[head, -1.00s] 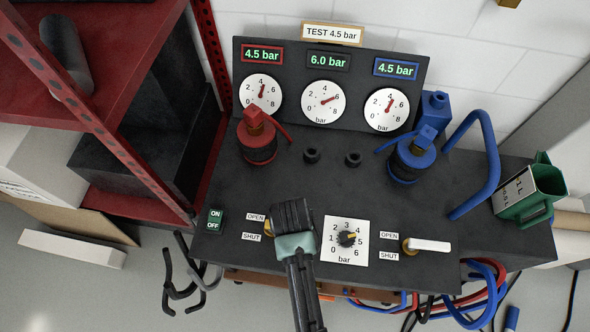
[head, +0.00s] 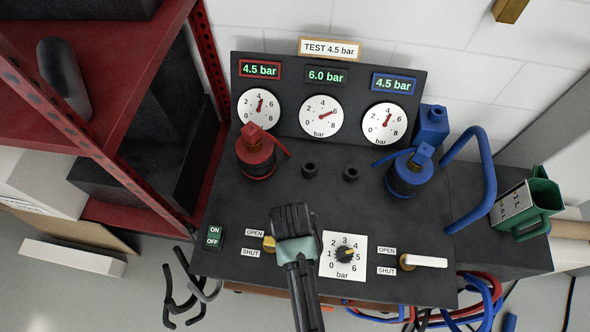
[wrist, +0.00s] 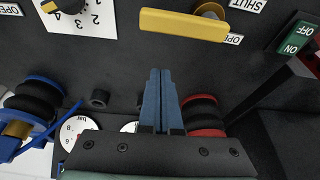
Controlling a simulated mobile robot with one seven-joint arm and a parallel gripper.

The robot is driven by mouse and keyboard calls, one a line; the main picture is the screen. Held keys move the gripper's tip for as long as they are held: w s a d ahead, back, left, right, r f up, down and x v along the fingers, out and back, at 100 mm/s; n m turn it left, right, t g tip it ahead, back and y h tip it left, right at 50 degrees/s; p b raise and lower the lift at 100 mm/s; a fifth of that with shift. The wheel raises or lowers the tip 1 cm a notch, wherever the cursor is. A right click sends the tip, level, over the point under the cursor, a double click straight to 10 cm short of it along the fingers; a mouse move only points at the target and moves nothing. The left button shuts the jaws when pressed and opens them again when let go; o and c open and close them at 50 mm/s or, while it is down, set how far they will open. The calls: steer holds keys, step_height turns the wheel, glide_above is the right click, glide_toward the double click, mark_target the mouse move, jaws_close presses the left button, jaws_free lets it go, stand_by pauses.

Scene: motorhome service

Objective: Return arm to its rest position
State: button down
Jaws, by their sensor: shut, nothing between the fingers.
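My gripper (head: 292,218) is over the front part of the dark bench panel (head: 290,195), between the left valve labels and the pressure dial (head: 343,254). In the wrist view its two blue fingers (wrist: 160,85) lie side by side, shut and empty. A yellow valve handle (wrist: 185,24) shows ahead of the fingers in the wrist view, apart from them. In the head view most of that handle is hidden behind my gripper, with a yellow bit (head: 268,243) showing at its left. The right valve has a white handle (head: 428,262) lying sideways.
A red fitting (head: 257,155) and a blue fitting (head: 408,172) stand on the bench behind my gripper. A blue curved pipe (head: 487,180) and a green jug (head: 535,205) are at the right. A red shelf rack (head: 110,170) stands at the left. Gauges (head: 321,117) line the back panel.

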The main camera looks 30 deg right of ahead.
steer(key=p+v, duration=0.1)
steer(key=v, duration=0.6)
steer(key=shift+s+a+r, duration=0.2)
steer(key=shift+w, duration=0.1)
steer(key=w+a+r+n+t+p, duration=0.1)
steer(key=w+r+t, duration=0.4)
steer(key=r, duration=0.8)
steer(key=w+a+r+n+t+p, duration=0.1)
steer(key=w+r+t+p, duration=0.15)
steer(key=w+r, duration=0.7)
steer(key=w+a+r+n+t+p, duration=0.1)
steer(key=w+a+r+t, duration=0.3)
steer(key=r, duration=1.2)
steer(key=s+a+r+n+t+p, duration=0.1)
steer(key=s+r+t, duration=0.15)
steer(key=r, duration=0.65)
steer(key=s+r+t+p, duration=0.1)
steer(key=r+t, duration=0.3)
steer(key=r, duration=0.6)
steer(key=s+a+r+n+t+y, duration=0.1)
steer(key=s+a+r+t, duration=0.1)
steer(key=s+r, duration=0.3)
steer(key=s+a+r+n+t+y+p, duration=0.1)
steer(key=s+r+t, duration=0.3)
steer(key=r, duration=0.9)
steer(key=shift+s+a+r, duration=0.2)
steer(key=shift+s+a, duration=0.3)
steer(key=shift+s, duration=0.7)
